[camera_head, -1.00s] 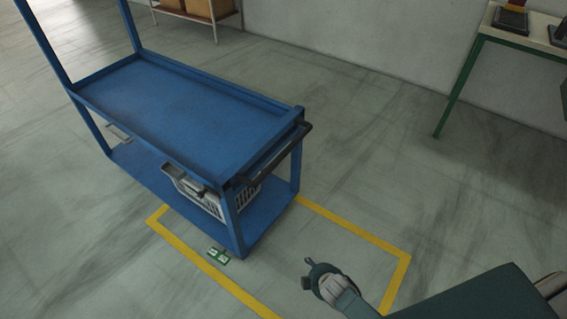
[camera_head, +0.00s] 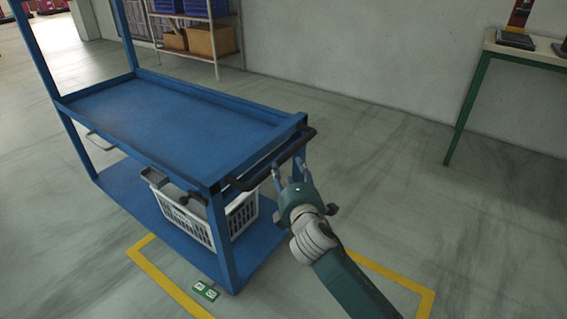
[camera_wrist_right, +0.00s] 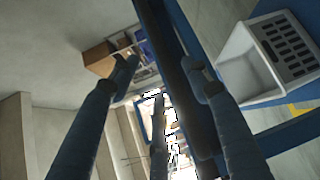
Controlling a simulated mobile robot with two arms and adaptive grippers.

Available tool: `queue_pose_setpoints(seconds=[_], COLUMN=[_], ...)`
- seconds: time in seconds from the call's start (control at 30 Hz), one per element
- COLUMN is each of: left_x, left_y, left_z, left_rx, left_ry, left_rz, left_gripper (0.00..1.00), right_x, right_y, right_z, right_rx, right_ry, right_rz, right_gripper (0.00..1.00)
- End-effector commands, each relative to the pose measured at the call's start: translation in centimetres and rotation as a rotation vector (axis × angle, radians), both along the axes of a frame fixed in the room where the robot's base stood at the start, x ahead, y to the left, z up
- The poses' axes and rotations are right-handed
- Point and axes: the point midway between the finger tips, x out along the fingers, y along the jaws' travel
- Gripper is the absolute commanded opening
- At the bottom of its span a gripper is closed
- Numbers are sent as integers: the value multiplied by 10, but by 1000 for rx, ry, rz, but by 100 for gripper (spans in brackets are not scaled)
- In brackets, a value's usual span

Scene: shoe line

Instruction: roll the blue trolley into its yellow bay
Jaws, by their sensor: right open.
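The blue trolley (camera_head: 165,105) stands upright on the floor, its near end overlapping the yellow-lined bay (camera_head: 172,284). A dark bar handle (camera_head: 250,181) runs across that near end. My right gripper (camera_head: 288,169) is open and empty right at the handle, near its right part. In the right wrist view, the dark handle (camera_wrist_right: 199,110) passes behind the right-hand finger of my gripper (camera_wrist_right: 158,68); I cannot tell whether they touch. A white basket (camera_head: 190,222) sits on the trolley's lower shelf. My left gripper is not in view.
Small green markers (camera_head: 206,291) lie on the floor by the bay line. A shelf rack with boxes (camera_head: 211,40) stands against the back wall. A green-legged table (camera_head: 524,52) is at the right. The floor between trolley and table is clear.

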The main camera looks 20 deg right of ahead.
Motion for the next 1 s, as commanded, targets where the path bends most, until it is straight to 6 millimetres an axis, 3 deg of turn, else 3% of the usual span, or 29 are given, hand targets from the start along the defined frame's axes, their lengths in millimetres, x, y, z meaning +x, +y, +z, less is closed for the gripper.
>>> queue_pose_setpoints(seconds=[0.2,0.5,0.9,0.93,1.0], left_x=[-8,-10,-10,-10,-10], left_y=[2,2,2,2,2], left_z=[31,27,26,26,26], left_rx=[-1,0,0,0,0], left_ry=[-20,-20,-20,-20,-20], left_rz=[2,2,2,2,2], left_gripper=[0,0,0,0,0], right_x=[42,85,93,93,93], right_y=[-6,-11,-12,-12,-12], right_z=[-7,-13,-13,-13,-13], right_rx=[3,4,5,4,4], right_ry=[-1,1,1,2,2], right_rz=[-1,-1,0,0,0], right_gripper=[47,47,47,45,31])
